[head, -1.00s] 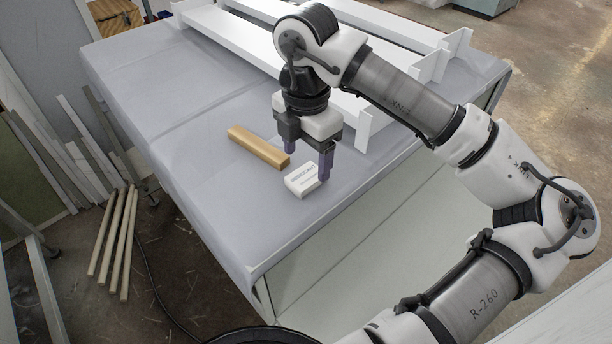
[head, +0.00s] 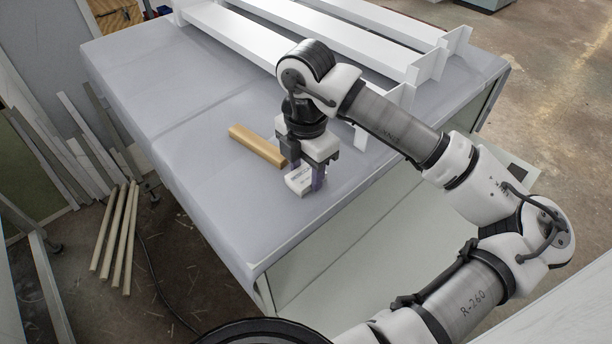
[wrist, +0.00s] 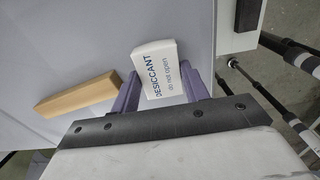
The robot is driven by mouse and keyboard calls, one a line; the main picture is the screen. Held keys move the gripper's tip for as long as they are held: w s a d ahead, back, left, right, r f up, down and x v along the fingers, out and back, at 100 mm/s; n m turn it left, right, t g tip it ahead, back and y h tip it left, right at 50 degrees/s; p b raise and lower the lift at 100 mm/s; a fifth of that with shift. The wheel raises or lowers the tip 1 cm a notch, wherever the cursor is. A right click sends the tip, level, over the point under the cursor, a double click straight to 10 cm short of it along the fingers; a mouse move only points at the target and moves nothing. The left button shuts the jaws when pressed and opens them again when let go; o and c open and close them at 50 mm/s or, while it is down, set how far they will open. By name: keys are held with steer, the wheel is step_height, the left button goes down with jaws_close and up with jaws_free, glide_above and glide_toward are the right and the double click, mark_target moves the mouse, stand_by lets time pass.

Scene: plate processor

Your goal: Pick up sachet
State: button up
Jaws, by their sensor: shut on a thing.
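The sachet (head: 299,183) is a small white packet on the grey table top, near its front edge. In the wrist view the sachet (wrist: 158,68) shows the words "DESICCANT do not open". My gripper (head: 306,180) points down over it, with one purple finger on each side. In the wrist view my gripper (wrist: 160,88) is shut on the lower part of the sachet, and the upper part sticks out past the fingertips. I cannot tell whether the sachet is lifted off the table.
A wooden block (head: 257,146) lies just left of my gripper; it also shows in the wrist view (wrist: 77,94). Long white beams (head: 330,40) lie at the back of the table (head: 215,190). The table's left part is clear.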

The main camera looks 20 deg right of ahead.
mark_target(306, 175)
steer(key=shift+r, duration=0.1)
step_height(306, 175, up, 18)
steer(key=b, duration=0.2)
steer(key=shift+b, duration=0.3)
